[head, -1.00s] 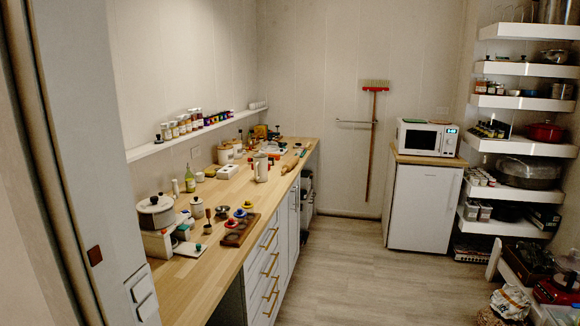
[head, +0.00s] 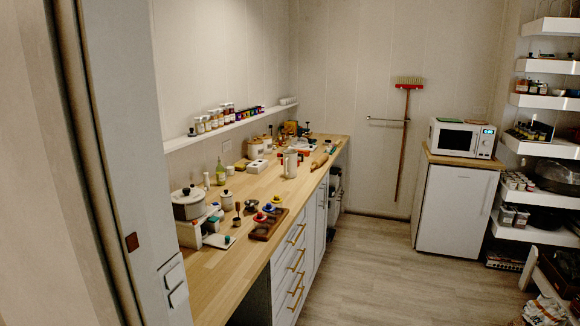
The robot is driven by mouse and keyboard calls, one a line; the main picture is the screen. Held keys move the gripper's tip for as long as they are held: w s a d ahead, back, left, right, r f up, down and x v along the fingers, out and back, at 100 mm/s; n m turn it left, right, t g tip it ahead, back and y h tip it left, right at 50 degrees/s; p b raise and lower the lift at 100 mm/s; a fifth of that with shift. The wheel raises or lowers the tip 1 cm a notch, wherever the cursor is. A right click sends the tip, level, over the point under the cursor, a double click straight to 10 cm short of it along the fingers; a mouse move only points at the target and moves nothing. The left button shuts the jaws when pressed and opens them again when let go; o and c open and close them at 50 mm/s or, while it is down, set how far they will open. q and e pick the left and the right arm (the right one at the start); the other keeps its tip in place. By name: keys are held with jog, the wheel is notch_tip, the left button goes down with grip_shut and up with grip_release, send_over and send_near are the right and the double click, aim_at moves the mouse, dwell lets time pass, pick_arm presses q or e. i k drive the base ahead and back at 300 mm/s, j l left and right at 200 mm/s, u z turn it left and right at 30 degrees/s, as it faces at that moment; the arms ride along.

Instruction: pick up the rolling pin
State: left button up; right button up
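A wooden rolling pin (head: 320,162) appears to lie near the front edge of the long wooden counter (head: 262,190), toward its far end. It is small in this view, so its ends are hard to make out. A light-coloured pitcher (head: 291,165) stands just left of it on the counter. Neither of my grippers is in view.
A door frame (head: 112,190) fills the left side close by. Drawers (head: 292,270) run under the counter. The grey floor (head: 385,265) is clear toward the white cabinet with the microwave (head: 461,137). Loaded shelves (head: 548,67) stand at the right. A broom (head: 404,140) hangs on the back wall.

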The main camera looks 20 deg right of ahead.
aim_at(317, 162)
jog(key=i+l+z, duration=0.15)
jog(key=l, duration=0.2)
jog(key=i+l+z, duration=0.2)
jog(key=l, duration=0.15)
jog(key=i+l+z, duration=0.15)
jog(key=l, duration=0.2)
jog(key=i+l+z, duration=0.65)
jog(key=i, duration=0.45)
jog(key=i+z, duration=0.3)
jog(key=i, duration=0.25)
jog(key=i+u, duration=0.1)
jog(key=i, duration=0.75)
jog(key=i+l+u, duration=0.1)
jog(key=i, duration=0.75)
